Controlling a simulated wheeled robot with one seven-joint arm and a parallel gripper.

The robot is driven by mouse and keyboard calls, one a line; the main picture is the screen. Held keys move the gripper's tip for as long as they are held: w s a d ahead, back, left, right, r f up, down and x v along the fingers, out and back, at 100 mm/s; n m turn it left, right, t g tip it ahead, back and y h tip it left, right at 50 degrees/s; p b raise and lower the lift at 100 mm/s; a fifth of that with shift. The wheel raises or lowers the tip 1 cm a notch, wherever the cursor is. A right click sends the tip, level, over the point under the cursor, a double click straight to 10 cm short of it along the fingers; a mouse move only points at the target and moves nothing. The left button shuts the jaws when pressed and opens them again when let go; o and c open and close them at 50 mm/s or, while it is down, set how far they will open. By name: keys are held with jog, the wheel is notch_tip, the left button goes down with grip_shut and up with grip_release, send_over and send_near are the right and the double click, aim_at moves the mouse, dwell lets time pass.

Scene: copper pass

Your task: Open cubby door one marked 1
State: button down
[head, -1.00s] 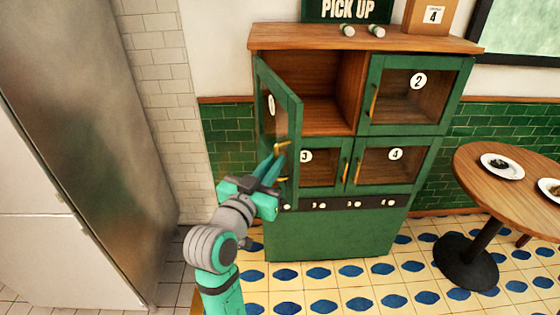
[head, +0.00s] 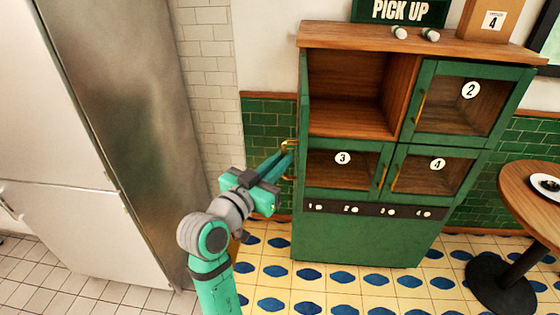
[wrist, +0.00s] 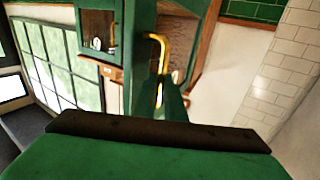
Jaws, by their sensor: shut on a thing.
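The green pickup cabinet (head: 345,232) stands ahead of me. Its upper left cubby (head: 345,92) is open, with bare wooden walls and nothing in it. Door one (head: 303,85) is swung out and seen nearly edge-on at the cubby's left side, so its number is hidden. My gripper (head: 284,161) is shut on the door's brass handle (head: 288,145), left of the cabinet. In the wrist view the handle (wrist: 157,50) rises by the teal fingers (wrist: 172,103), in front of the green door frame.
Doors 2 (head: 468,100), 3 (head: 343,168) and 4 (head: 437,175) are shut. A tall metal fridge (head: 125,120) stands left of my arm. A round wooden table (head: 520,190) is at the right. The tiled floor before the cabinet is clear.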

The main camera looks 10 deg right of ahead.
jog(key=shift+w+f, duration=0.15)
jog(key=shift+f, duration=0.05)
jog(key=c, duration=1.8)
grip_release()
jog(key=shift+d, duration=0.1)
jog(key=shift+c, duration=0.2)
jog(key=v, duration=1.1)
jog(key=shift+w, duration=0.1)
